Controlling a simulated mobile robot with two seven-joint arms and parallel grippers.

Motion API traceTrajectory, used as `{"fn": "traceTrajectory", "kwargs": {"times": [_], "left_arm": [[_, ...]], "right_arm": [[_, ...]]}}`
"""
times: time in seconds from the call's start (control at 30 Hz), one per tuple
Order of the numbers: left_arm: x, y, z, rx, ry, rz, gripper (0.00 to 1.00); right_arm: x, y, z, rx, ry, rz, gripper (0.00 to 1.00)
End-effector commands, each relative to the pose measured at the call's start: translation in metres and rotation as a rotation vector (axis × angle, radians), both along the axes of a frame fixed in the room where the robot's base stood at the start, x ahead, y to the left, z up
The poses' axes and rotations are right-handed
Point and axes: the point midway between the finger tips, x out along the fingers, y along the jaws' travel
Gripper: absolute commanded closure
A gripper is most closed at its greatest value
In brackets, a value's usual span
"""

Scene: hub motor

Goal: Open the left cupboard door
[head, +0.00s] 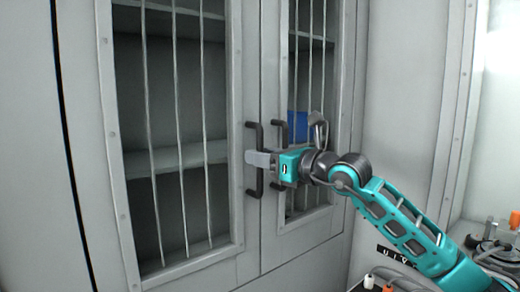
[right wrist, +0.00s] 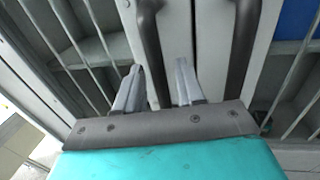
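The grey cupboard has two barred doors side by side. The left door (head: 249,75) looks shut, and its dark upright handle (head: 255,137) is near its right edge. My right gripper (head: 259,160) is at this handle, in front of the door. In the right wrist view its two fingers (right wrist: 158,88) are apart, with the left door's handle (right wrist: 151,45) between them. The left finger is close beside the handle, and a gap shows between the handle and the right finger. Contact cannot be told. My left gripper is not in view.
The right door (head: 269,60) also looks shut; its handle (head: 281,131) is close to the right of the left one. A blue object (head: 298,124) is on a shelf behind the right door's bars. Equipment with orange parts (head: 514,220) stands at the lower right.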

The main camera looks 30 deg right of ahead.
Motion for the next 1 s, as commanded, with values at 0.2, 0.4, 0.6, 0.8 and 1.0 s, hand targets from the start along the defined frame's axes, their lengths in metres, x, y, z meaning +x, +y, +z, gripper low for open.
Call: {"fn": "traceTrajectory", "kwargs": {"times": [0.2,0.4,0.6,0.8,1.0], "left_arm": [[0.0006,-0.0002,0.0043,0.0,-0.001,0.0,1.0],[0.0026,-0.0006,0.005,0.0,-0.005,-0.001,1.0],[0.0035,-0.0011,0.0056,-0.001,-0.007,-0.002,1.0],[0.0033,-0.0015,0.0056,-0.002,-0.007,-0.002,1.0],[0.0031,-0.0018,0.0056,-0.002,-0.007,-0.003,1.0]], "right_arm": [[0.0095,0.0033,0.0003,-0.001,0.0,0.0,0.62],[0.0098,0.0034,-0.0003,-0.002,-0.001,0.001,0.62],[0.0096,0.0032,-0.0002,-0.002,-0.001,0.0,0.78],[0.0095,0.0032,-0.0002,-0.002,0.0,0.0,0.97],[0.0094,0.0032,-0.0002,-0.002,0.0,0.0,1.0]]}}
